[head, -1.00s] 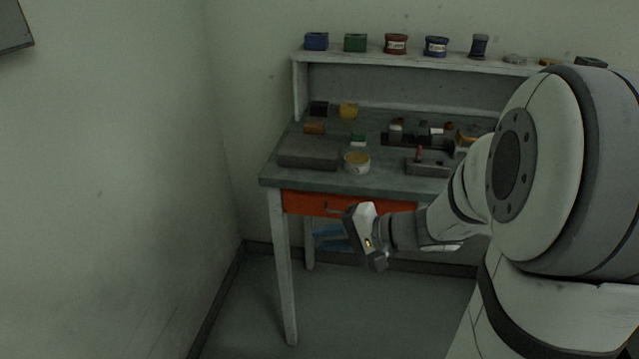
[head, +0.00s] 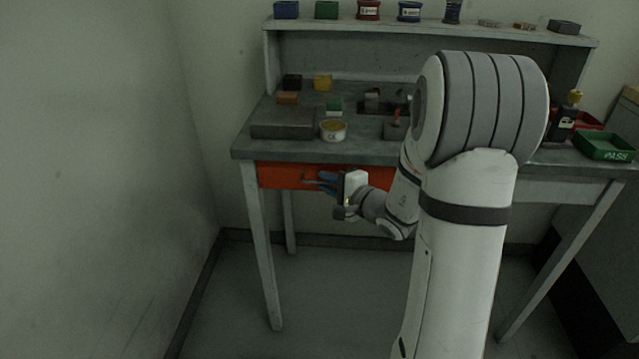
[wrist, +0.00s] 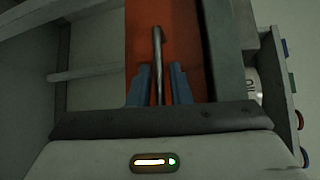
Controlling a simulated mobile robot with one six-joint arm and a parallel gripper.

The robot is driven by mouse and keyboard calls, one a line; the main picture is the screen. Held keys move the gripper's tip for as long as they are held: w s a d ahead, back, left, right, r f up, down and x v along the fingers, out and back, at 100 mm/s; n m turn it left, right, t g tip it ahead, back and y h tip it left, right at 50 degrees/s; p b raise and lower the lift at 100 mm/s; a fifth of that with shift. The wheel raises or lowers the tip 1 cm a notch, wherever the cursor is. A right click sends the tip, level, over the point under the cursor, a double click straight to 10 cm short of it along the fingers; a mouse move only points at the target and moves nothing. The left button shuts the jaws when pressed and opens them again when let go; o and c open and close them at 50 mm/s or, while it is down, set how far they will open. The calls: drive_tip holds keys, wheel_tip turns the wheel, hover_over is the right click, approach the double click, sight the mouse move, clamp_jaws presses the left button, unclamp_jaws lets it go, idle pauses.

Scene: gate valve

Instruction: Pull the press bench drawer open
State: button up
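The press bench drawer has an orange-red front (head: 277,175) under the left part of the bench top, and it looks flush with the bench. Its front also fills the middle of the wrist view (wrist: 185,45). The metal bar handle (wrist: 157,45) runs between my two blue fingers in the wrist view, with a gap on each side. My gripper (head: 324,182) is at the drawer front, pointing at the handle; in the wrist view (wrist: 158,88) its fingers are apart and not closed on the bar. The gripper and arm hide the drawer's right part in the head view.
The bench top (head: 370,152) holds a grey block (head: 283,123), a round tin (head: 333,130) and small parts. A shelf (head: 430,28) with containers stands behind. A bench leg (head: 262,245) is at the left. The floor in front of the bench's left side is clear.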

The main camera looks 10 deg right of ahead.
drive_tip(key=shift+w+a, duration=0.2)
drive_tip(key=shift+w, duration=0.1)
drive_tip(key=shift+c, duration=0.5)
clamp_jaws()
